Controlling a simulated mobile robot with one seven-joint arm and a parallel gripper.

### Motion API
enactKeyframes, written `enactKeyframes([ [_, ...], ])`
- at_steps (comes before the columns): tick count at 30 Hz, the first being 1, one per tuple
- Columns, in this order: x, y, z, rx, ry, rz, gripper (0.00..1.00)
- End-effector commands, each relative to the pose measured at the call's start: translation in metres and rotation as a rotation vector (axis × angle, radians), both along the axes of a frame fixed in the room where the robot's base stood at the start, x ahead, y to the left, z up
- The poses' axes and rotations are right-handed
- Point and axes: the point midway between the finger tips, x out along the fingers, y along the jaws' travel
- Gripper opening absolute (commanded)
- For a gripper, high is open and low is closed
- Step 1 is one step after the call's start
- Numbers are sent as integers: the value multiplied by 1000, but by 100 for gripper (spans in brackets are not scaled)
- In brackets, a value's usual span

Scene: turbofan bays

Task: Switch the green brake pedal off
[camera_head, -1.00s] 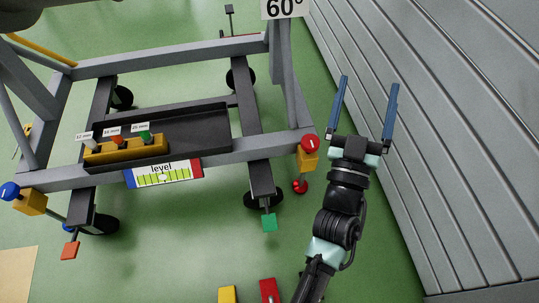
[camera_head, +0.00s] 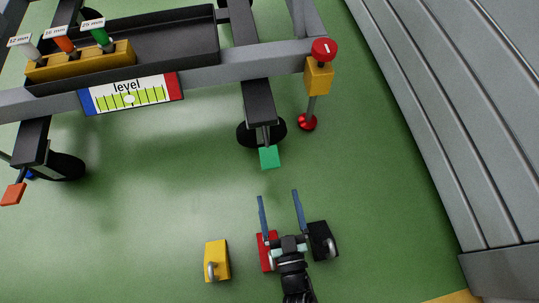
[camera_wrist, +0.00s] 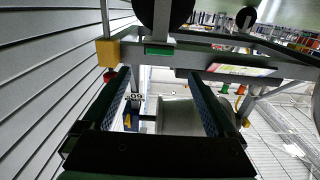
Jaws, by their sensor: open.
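The green brake pedal (camera_head: 269,157) is a small green plate on a short stem at the end of the dark stand leg, in front of the black caster wheel (camera_head: 250,134). My gripper (camera_head: 278,194) is open and empty, its two blue fingers pointing up the picture toward the pedal. The fingertips appear a little below the pedal in the head view, apart from it. In the wrist view, the pedal (camera_wrist: 158,50) shows as a green strip beyond and between the open fingers. I cannot tell whether the pedal is up or down.
A yellow jack with a red knob (camera_head: 323,49) stands right of the pedal. Yellow (camera_head: 217,259), red (camera_head: 264,252) and black (camera_head: 320,239) blocks lie on the floor near my arm. An orange pedal (camera_head: 13,194) is far left. A grey ribbed wall (camera_head: 420,90) bounds the right.

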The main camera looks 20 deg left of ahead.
Motion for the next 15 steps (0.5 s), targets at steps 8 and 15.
enactKeyframes([
  [8,39,26,-3,-1,-6,1,92],
  [15,79,53,-3,-1,-6,1,92],
])
